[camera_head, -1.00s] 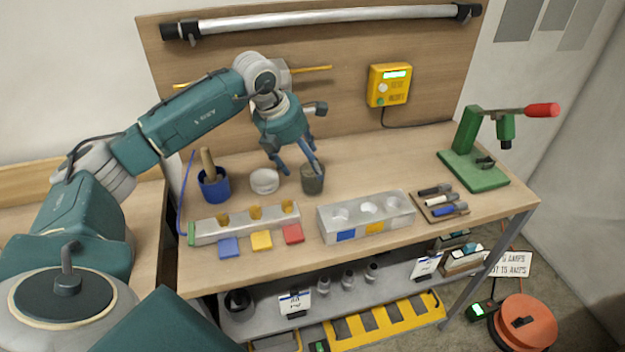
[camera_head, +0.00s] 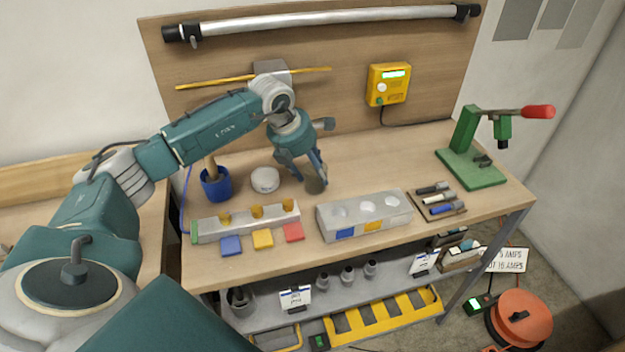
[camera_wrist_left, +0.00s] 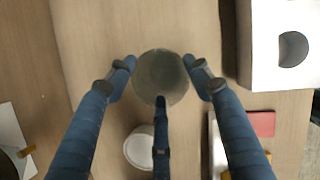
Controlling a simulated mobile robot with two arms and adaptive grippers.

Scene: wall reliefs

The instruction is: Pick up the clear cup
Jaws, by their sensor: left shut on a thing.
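The clear cup (camera_head: 315,187) looks grey and see-through and stands upright at the bench's middle, behind the grey block with round holes. My left gripper (camera_head: 310,178) reaches down over it from above, its blue fingers around the cup's sides. In the left wrist view the cup's round top (camera_wrist_left: 160,74) sits between the fingers of my left gripper (camera_wrist_left: 160,77), and they are shut on it. Fingers hide part of the cup in the head view. I cannot tell whether its base touches the bench. My right gripper is not in view.
A white round container (camera_head: 264,180) and a blue pot (camera_head: 216,185) stand left of the cup. The grey block with holes (camera_head: 365,215) lies close in front. A long rack (camera_head: 245,222) lies front left; a green press (camera_head: 472,165) stands right.

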